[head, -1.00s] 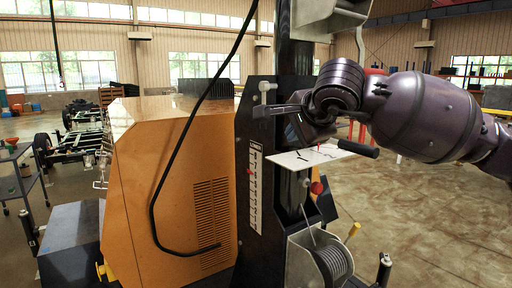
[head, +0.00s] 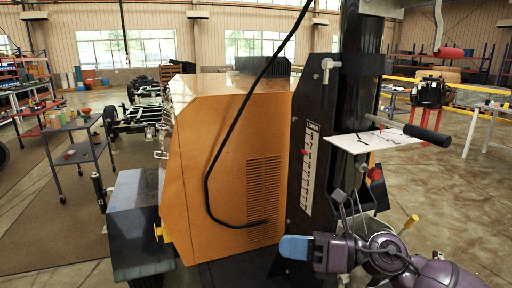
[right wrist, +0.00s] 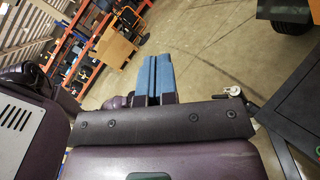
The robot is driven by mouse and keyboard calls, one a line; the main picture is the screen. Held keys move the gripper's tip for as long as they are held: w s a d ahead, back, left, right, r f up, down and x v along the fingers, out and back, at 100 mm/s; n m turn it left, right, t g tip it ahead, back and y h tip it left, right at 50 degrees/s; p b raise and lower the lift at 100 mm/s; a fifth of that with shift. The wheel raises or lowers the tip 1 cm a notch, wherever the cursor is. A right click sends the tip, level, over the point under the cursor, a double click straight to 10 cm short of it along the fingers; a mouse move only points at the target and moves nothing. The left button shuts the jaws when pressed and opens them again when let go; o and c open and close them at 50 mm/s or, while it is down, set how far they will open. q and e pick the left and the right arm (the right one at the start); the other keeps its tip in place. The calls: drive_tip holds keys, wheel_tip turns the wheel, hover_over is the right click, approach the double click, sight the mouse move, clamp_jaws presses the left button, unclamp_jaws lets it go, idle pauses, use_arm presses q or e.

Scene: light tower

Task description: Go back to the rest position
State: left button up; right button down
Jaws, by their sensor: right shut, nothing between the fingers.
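My right gripper (head: 294,247) is low in the head view, in front of the light tower's black mast base. Its blue fingers point left and are empty. In the right wrist view its two blue fingers (right wrist: 154,76) lie side by side, closed, with the concrete floor beyond them. The light tower has an orange housing (head: 225,150) and a black mast (head: 362,30). A white plate (head: 375,139) and a black handle (head: 427,134) stick out from the mast, above my right arm. My left gripper is not in view.
A grey tool cart (head: 75,145) stands at the left. A black cable (head: 208,185) hangs over the orange housing. Open floor (head: 470,190) lies right of the mast.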

drive_tip(key=s+d+f+m+t+h, duration=0.2)
drive_tip(key=d+f+m+t+h, duration=0.6)
drive_tip(key=m, duration=0.8)
drive_tip(key=s+d+f+m+t+h, duration=0.25)
drive_tip(key=d+f+m+t, duration=0.3)
drive_tip(key=f+m, duration=0.7)
drive_tip(key=s+d+f+m+g+h, duration=0.3)
drive_tip(key=s+f+m, duration=0.4)
drive_tip(key=s+m, duration=0.1)
drive_tip(key=s+d+f+m+g+h, duration=0.3)
drive_tip(key=s+d+f+m+h, duration=0.1)
drive_tip(key=s+f+m, duration=0.3)
drive_tip(key=shift+s+d+f+m, duration=0.2)
drive_tip(key=shift+s+m, duration=0.25)
drive_tip(key=shift+s, duration=0.2)
